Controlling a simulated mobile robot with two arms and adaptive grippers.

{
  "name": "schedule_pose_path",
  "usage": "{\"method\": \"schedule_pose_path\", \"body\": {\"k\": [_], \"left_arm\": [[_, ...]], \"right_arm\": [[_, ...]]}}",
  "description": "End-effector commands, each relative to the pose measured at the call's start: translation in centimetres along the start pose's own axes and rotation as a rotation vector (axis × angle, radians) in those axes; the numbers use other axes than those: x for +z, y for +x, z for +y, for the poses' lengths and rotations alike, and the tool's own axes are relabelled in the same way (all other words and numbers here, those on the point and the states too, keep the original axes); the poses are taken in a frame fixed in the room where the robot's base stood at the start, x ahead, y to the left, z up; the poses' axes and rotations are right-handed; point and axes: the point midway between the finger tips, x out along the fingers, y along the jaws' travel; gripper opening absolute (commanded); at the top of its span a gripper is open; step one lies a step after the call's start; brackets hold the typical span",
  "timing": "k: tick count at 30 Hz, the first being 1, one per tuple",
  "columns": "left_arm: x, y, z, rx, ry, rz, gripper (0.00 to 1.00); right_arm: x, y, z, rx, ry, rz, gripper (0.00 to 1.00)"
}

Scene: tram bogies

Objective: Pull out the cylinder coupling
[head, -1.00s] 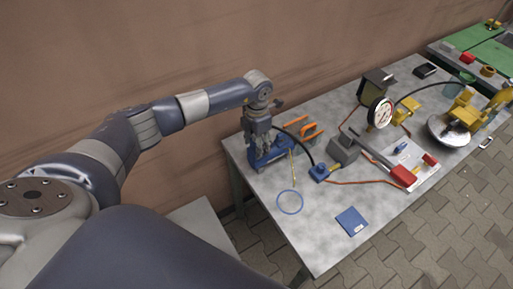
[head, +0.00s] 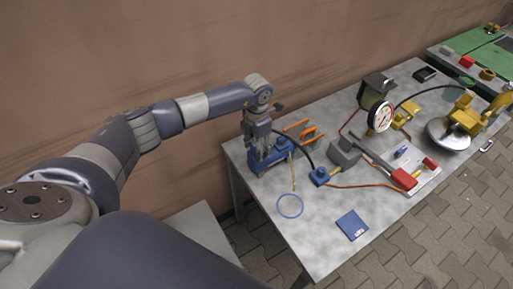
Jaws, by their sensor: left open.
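My left gripper (head: 262,148) points down over the blue block (head: 284,155) at the table's left end. It is open, and its fingers hide part of that block; I cannot tell whether they touch it. A black hose (head: 304,152) runs from near this block to a small blue fitting (head: 318,177) with a brass-coloured end. The cylinder coupling itself is too small and too covered by the gripper to make out clearly. My right gripper is not in view.
Orange handles (head: 309,133) stand just behind the block. A blue ring (head: 290,206) and a blue pad (head: 352,225) lie in front. A grey pump with a red-ended lever (head: 403,179) and a gauge (head: 382,117) stand to the right. The table's front left is mostly clear.

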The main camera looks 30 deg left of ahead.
Motion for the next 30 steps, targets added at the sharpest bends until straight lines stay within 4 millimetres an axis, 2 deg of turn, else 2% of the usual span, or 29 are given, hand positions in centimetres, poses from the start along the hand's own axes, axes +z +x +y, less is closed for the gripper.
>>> {"method": "schedule_pose_path", "body": {"k": [16,21,23,30], "left_arm": [[-0.01,0.01,0.03,0.000,0.000,0.000,0.50],[-0.01,0.01,0.03,0.000,0.000,0.000,0.11],[-0.01,0.01,0.03,0.000,0.000,0.000,0.00],[0.01,-0.22,0.04,0.001,0.000,-0.001,0.00]], "right_arm": [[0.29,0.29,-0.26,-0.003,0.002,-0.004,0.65],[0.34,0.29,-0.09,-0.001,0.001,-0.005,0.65],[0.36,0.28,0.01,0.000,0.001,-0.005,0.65],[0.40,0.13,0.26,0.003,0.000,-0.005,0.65]]}}
